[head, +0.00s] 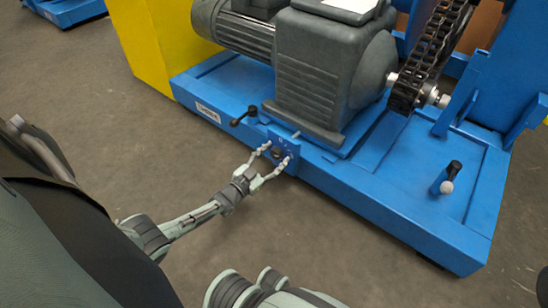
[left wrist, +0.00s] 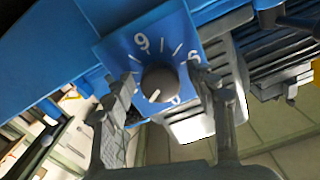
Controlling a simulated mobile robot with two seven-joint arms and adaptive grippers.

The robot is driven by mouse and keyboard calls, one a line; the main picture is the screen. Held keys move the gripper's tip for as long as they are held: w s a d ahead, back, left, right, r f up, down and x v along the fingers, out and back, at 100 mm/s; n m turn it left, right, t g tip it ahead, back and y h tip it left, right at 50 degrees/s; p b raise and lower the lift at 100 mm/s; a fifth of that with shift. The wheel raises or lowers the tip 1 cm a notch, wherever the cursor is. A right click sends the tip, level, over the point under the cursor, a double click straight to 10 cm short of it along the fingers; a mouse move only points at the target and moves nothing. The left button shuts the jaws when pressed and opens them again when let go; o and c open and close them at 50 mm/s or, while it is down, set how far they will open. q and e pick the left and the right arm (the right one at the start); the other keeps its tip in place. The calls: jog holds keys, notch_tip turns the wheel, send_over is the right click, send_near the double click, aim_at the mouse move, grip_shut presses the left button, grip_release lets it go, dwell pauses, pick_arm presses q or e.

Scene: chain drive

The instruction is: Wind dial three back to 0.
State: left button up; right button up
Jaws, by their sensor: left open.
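A dark round dial knob (left wrist: 160,82) sits on a blue plate (left wrist: 117,48) with white ticks and numerals. A 9 reads clearly; other numerals are partly covered. The knob's white mark points down and slightly left in the left wrist view. The plate also shows on the blue base's front edge in the head view (head: 291,148). I cannot read which dial number this is. My left gripper (head: 276,154) is open, its fingers on either side of the knob; in the left wrist view (left wrist: 161,76) I cannot tell whether they touch it. My right gripper is not in view.
A grey motor and gearbox (head: 320,70) stand on the blue base (head: 400,215). A chain (head: 430,60) runs up at the right. The floor in front is clear.

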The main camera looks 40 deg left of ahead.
pick_arm(q)
jog(key=c, duration=1.2)
jog(key=shift+o, duration=0.2)
jog(key=shift+n, duration=0.3)
jog(key=n, duration=0.5)
jog(key=shift+d, duration=0.1)
jog(key=n, duration=0.6)
jog(key=shift+d+n, duration=0.1)
jog(key=shift+n, duration=0.3)
jog(key=o, duration=1.2)
jog(key=shift+c, duration=0.2)
